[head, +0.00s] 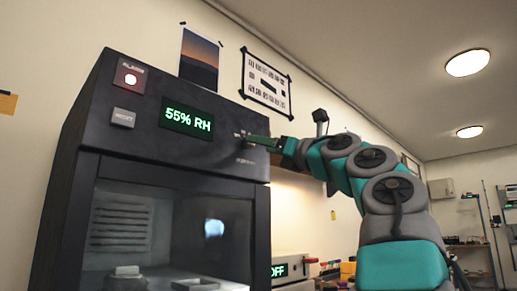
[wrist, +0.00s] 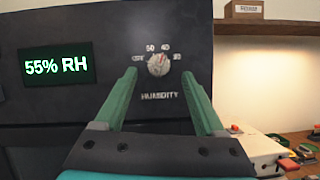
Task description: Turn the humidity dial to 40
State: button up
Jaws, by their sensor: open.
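The humidity dial (wrist: 158,64) is a small pale round knob on the dark cabinet front, above the word HUMIDITY. The marks 50 and 40 show above it; the side marks are small or partly covered, and I cannot read its pointer clearly. The green display (wrist: 58,65) reads 55% RH, and it also shows in the head view (head: 187,121). My gripper (wrist: 158,74) is open, with one green finger on each side of the dial and gaps showing. In the head view my gripper (head: 248,138) reaches the panel and hides most of the dial.
The cabinet's glass window (head: 165,235) is below. A wooden shelf (wrist: 265,27) is at upper right.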

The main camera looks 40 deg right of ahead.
jog(key=shift+b+v, duration=0.55)
jog(key=shift+v, duration=1.8)
jog(key=shift+r, duration=0.1)
